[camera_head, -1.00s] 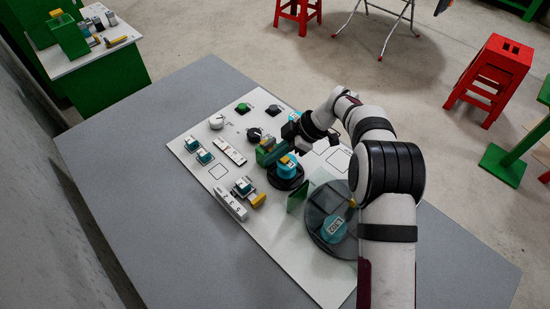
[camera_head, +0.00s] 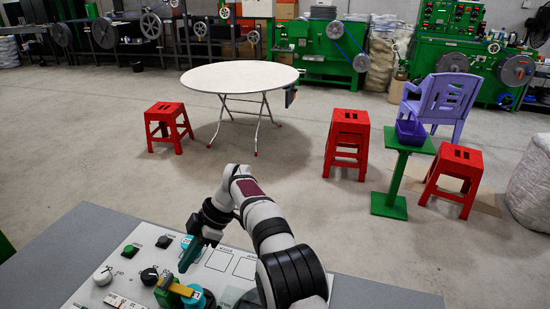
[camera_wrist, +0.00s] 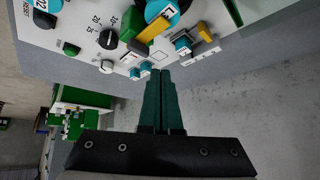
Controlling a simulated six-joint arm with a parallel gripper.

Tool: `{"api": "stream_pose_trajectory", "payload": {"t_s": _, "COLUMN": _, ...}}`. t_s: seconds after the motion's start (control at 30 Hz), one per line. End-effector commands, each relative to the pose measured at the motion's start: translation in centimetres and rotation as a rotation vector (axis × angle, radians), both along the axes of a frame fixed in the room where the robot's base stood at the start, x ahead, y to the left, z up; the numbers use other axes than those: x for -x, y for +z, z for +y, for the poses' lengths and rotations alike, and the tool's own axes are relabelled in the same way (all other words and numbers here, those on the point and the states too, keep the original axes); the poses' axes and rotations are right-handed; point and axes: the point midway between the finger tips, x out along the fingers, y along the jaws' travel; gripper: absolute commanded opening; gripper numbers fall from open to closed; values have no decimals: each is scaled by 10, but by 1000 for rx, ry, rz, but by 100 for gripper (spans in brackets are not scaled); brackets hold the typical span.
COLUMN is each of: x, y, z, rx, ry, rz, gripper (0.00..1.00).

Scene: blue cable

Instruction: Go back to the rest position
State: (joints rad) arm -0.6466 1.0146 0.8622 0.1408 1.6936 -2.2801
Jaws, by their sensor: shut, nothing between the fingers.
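My gripper (camera_head: 184,268) is over the white panel (camera_head: 222,260) in the head view, its dark green fingers pointing down. In the wrist view the two fingers of my gripper (camera_wrist: 157,75) lie side by side, shut with nothing between them. The panel (camera_wrist: 85,30) fills the upper part of that view, beyond the fingertips. A teal part with a yellow bar (camera_head: 177,287) sits on the panel just below the fingers, and they appear apart from it.
The panel lies on a grey table (camera_head: 80,235) and carries a black knob (camera_head: 149,276), a white knob (camera_head: 103,276) and a green button (camera_head: 130,250). Beyond it are red stools (camera_head: 347,140), a round table (camera_head: 240,77) and a green stand (camera_head: 398,185). The floor between is open.

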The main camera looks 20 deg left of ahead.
Motion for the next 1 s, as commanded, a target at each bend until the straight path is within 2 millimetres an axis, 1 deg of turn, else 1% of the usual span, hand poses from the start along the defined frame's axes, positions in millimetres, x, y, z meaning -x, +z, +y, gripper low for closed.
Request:
{"api": "stream_pose_trajectory", "payload": {"t_s": 0.03, "x": -10, "y": 23, "z": -26, "rx": 59, "ry": -125, "rz": 21, "gripper": 0}}
{"api": "stream_pose_trajectory", "payload": {"t_s": 0.07, "x": -14, "y": 37, "z": -47, "rx": 114, "ry": -237, "rz": 47, "gripper": 0}}
{"api": "stream_pose_trajectory", "payload": {"t_s": 0.1, "x": -17, "y": 58, "z": -82, "rx": 196, "ry": -411, "rz": 89, "gripper": 0}}
{"api": "stream_pose_trajectory", "payload": {"t_s": 0.17, "x": -10, "y": 85, "z": -141, "rx": 323, "ry": -711, "rz": 164, "gripper": 0}}
{"api": "stream_pose_trajectory", "payload": {"t_s": 0.2, "x": 2, "y": 99, "z": -180, "rx": 401, "ry": -915, "rz": 216, "gripper": 0}}
{"api": "stream_pose_trajectory", "payload": {"t_s": 0.27, "x": 30, "y": 111, "z": -237, "rx": 504, "ry": -1226, "rz": 298, "gripper": 0}}
{"api": "stream_pose_trajectory", "payload": {"t_s": 0.3, "x": 53, "y": 114, "z": -270, "rx": 561, "ry": -1430, "rz": 354, "gripper": 0}}
{"api": "stream_pose_trajectory", "payload": {"t_s": 0.37, "x": 92, "y": 111, "z": -312, "rx": 629, "ry": -1720, "rz": 437, "gripper": 0}}
{"api": "stream_pose_trajectory", "payload": {"t_s": 0.4, "x": 117, "y": 105, "z": -335, "rx": 661, "ry": -1896, "rz": 489, "gripper": 0}}
{"api": "stream_pose_trajectory", "payload": {"t_s": 0.43, "x": 135, "y": 99, "z": -348, "rx": 680, "ry": -2016, "rz": 527, "gripper": 0}}
{"api": "stream_pose_trajectory", "payload": {"t_s": 0.5, "x": 170, "y": 85, "z": -371, "rx": 707, "ry": -2248, "rz": 601, "gripper": 0}}
{"api": "stream_pose_trajectory", "payload": {"t_s": 0.6, "x": 200, "y": 67, "z": -387, "rx": 723, "ry": -2451, "rz": 670, "gripper": 0}}
{"api": "stream_pose_trajectory", "payload": {"t_s": 0.63, "x": 205, "y": 64, "z": -390, "rx": 724, "ry": -2486, "rz": 680, "gripper": 0}}
{"api": "stream_pose_trajectory", "payload": {"t_s": 0.73, "x": 211, "y": 59, "z": -393, "rx": 728, "ry": -2533, "rz": 698, "gripper": 0}}
{"api": "stream_pose_trajectory", "payload": {"t_s": 1.0, "x": 211, "y": 60, "z": -392, "rx": 729, "ry": -2530, "rz": 699, "gripper": 0}}
